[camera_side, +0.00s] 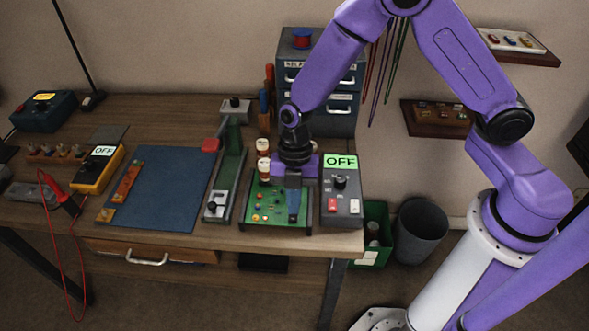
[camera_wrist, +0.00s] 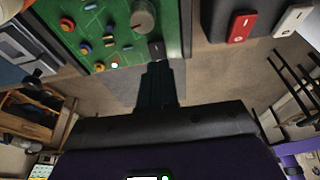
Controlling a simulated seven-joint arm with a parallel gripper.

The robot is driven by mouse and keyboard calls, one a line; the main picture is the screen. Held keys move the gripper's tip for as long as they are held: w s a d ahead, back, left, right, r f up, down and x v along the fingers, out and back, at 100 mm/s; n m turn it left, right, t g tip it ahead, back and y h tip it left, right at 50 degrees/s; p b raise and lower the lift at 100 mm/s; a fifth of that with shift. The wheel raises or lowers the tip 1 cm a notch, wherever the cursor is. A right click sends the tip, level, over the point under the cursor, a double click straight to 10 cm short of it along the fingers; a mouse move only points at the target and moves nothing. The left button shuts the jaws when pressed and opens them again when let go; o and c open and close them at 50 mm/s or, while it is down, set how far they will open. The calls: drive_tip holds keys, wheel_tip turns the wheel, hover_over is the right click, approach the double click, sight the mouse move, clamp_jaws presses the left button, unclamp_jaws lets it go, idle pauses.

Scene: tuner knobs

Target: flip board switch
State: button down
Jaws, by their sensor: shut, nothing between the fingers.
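The green circuit board (camera_side: 262,221) lies near the front edge of the bench, with several coloured parts on it. In the wrist view the board (camera_wrist: 67,10) fills the upper left, with a round grey knob (camera_wrist: 143,17). A small black part (camera_wrist: 157,49), which looks like the board switch, sits at the board's edge. My gripper (camera_side: 293,217) points down over the board's right side. In the wrist view its fingertips (camera_wrist: 158,66) are together, empty, and close to the black part; I cannot tell whether they touch. In the side view the gripper hides the switch.
Right of the board stands a grey box (camera_side: 327,222) with a green OFF display (camera_side: 341,161), a knob, and red and white buttons. Left are a slide fixture (camera_side: 226,180), a blue mat (camera_side: 165,190) and a yellow meter (camera_side: 98,171). Drawers (camera_side: 340,75) stand behind.

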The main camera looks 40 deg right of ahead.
drive_tip(key=v, duration=1.2)
drive_tip(key=shift+w+d+r, duration=0.2)
drive_tip(key=shift+w+d, duration=0.25)
drive_tip(key=s+d+r+m+t+h, duration=0.1)
drive_tip(key=s+d+r+m, duration=0.2)
drive_tip(key=s+d+m, duration=0.3)
drive_tip(key=s+d+r+m+t, duration=0.1)
drive_tip(key=s+d+r+m, duration=0.2)
drive_tip(key=s+d+m, duration=0.4)
drive_tip(key=s, duration=0.8)
drive_tip(key=shift+s+m+h, duration=0.25)
drive_tip(key=shift+m+h, duration=0.15)
drive_tip(key=c, duration=1.5)
unclamp_jaws()
drive_tip(key=shift+s+d, duration=0.15)
drive_tip(key=shift+d, duration=0.1)
drive_tip(key=shift+o, duration=1.1)
drive_tip(key=shift+m, duration=0.5)
drive_tip(key=w+a+f+m+g+y, duration=0.1)
drive_tip(key=w+a+f+m+g, duration=0.1)
drive_tip(key=w+a+m, duration=0.7)
drive_tip(key=w+a+f+m+g+y, duration=0.1)
drive_tip(key=w+a+f+m+y, duration=0.1)
drive_tip(key=w+m, duration=1.15)
drive_tip(key=shift+n, duration=0.65)
drive_tip(key=x, duration=0.5)
drive_tip(key=w+x, duration=0.1)
drive_tip(key=x, duration=1.1)
drive_tip(key=shift+w+a+f, duration=0.15)
drive_tip(key=shift+f, duration=0.2)
